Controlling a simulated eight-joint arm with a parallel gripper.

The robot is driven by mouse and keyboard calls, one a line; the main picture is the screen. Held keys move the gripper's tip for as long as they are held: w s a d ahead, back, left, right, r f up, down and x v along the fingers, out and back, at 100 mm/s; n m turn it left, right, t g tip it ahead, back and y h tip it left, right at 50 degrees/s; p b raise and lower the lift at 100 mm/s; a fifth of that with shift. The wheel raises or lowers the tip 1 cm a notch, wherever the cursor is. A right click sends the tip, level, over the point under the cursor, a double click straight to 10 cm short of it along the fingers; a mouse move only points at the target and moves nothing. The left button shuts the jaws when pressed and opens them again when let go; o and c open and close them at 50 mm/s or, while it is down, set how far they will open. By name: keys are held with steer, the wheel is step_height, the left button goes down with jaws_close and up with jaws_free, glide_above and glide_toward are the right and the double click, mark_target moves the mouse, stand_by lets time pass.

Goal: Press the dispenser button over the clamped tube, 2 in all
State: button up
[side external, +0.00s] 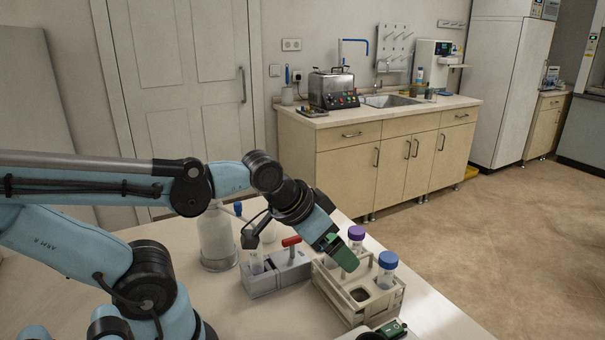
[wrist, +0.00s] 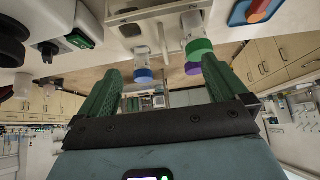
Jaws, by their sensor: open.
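A grey clamp block (side external: 278,274) with a red handle (side external: 291,241) stands on the table, left of my gripper in the side view. A clear tube (side external: 256,262) stands upright at its left end. A clear dispenser bottle (side external: 217,238) stands behind and left of it. A blue part (side external: 238,208) shows beside the bottle top; I cannot tell if it is the button. My gripper (side external: 343,258) is tilted down over the tube rack, apart from the clamp.
The beige rack (side external: 343,306) holds tubes with purple (side external: 356,232) and blue (side external: 388,260) caps. A green cap (wrist: 199,47) shows near them in the wrist view. A dark device with green (side external: 392,329) lies at the front edge.

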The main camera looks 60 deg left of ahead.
jaws_close()
stand_by(0.6)
steer(key=shift+a, duration=0.1)
stand_by(1.1)
